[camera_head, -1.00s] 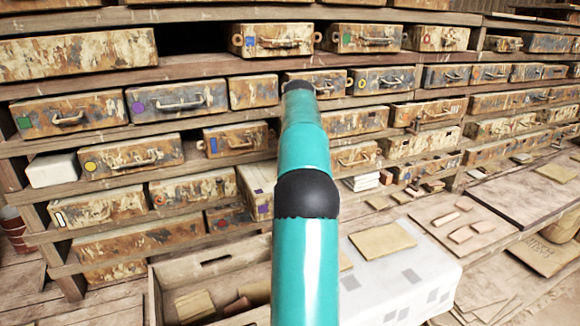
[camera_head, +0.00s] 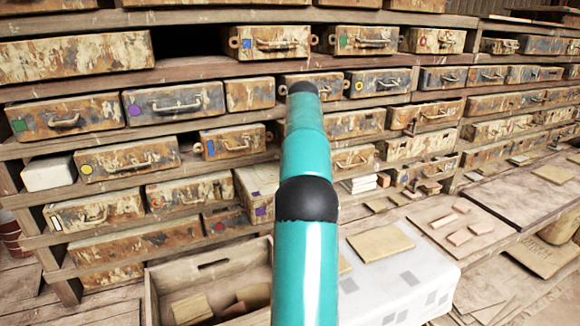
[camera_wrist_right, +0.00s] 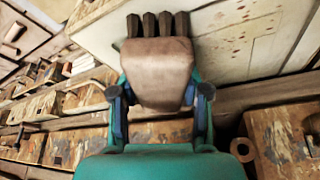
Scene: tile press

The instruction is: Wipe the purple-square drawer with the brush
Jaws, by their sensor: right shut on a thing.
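The purple-square drawer (camera_head: 250,184) is in the left-middle of the head view, low in the shelving. Its small purple square shows near its lower edge, and my teal right arm hides its right part. In the right wrist view, my right gripper (camera_wrist_right: 158,92) is shut on the brush (camera_wrist_right: 157,70), with a finger on each side of its brown block. The dark bristle tufts point to the top of that view, over a pale surface; whether they touch it I cannot tell. In the head view the brush and right gripper cannot be made out. My left gripper is not in view.
Shelves hold rows of worn drawers, including a purple-circle drawer (camera_head: 175,103). A wooden crate (camera_head: 212,264) stands below. A pale covered table (camera_head: 425,272) carries a flat tan tile (camera_head: 380,243). My right arm crosses the middle of the head view.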

